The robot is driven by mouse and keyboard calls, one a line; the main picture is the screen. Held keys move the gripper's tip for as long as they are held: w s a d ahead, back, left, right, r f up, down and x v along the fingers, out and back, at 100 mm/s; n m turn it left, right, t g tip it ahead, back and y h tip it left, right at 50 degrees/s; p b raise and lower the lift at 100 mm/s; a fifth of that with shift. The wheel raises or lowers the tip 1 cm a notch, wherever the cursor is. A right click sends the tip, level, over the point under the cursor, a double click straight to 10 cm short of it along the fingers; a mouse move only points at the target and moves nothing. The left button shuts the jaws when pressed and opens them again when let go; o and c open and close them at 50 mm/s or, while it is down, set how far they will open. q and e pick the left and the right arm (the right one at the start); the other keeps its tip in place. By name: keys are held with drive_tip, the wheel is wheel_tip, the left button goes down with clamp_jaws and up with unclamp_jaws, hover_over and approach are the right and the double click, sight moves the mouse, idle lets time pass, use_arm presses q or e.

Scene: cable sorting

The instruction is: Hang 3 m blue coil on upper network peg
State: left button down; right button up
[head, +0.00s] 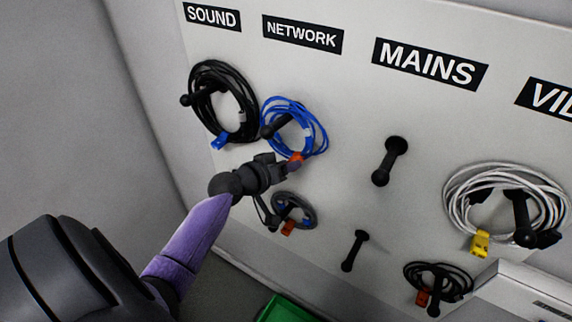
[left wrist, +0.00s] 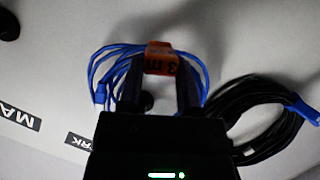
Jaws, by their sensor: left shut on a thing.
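The blue coil (head: 322,140) with an orange tag is on the panel under the NETWORK label (head: 302,34). The upper network peg (head: 275,127) shows inside the coil's ring, its knob crossing the coil's left side in the head view. My left gripper (head: 286,163) is shut at the coil's lower edge on the orange tag. In the left wrist view the tag (left wrist: 159,58), reading 3 m, is between the fingers, and the blue loops (left wrist: 103,68) spread to both sides. A dark knob (left wrist: 147,101) shows between the fingers. Whether the coil's weight rests on the peg I cannot tell.
A black coil (head: 195,112) hangs close on the left under SOUND. A grey coil (head: 308,211) with an orange tag hangs just below my gripper. Empty MAINS pegs (head: 390,160) stand to the right. A white coil (head: 455,205) hangs further right. A green bin (head: 285,309) is below.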

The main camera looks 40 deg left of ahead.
use_arm(q)
drive_tip(key=shift+f, duration=0.1)
drive_tip(key=shift+c, duration=1)
unclamp_jaws()
drive_tip(key=d+v, duration=0.1)
drive_tip(key=v, duration=0.9)
drive_tip(key=s+d+f+g+y+b, duration=0.1)
drive_tip(key=s+f+g+b, duration=0.3)
drive_tip(key=f, duration=0.9)
drive_tip(key=s+d+f+g+b, duration=0.1)
drive_tip(key=s+f+b, duration=0.3)
drive_tip(key=f, duration=0.9)
drive_tip(key=s+f+g+y+b, duration=0.15)
drive_tip(key=f+b, duration=0.45)
drive_tip(key=f, duration=0.7)
drive_tip(key=s+d+f+m+g+b, duration=0.3)
drive_tip(key=s+d+f+m+b, duration=0.1)
drive_tip(key=s+f, duration=0.6)
drive_tip(key=s+d+f+m+g+h+b, duration=0.1)
drive_tip(key=s+d+f+m+g+b, duration=0.3)
drive_tip(key=s+f, duration=0.6)
wheel_tip(320, 180, down, 3)
drive_tip(key=d+b, duration=0.2)
drive_tip(key=b, duration=0.1)
drive_tip(key=shift+s+d, duration=0.2)
drive_tip(key=shift+d, duration=0.2)
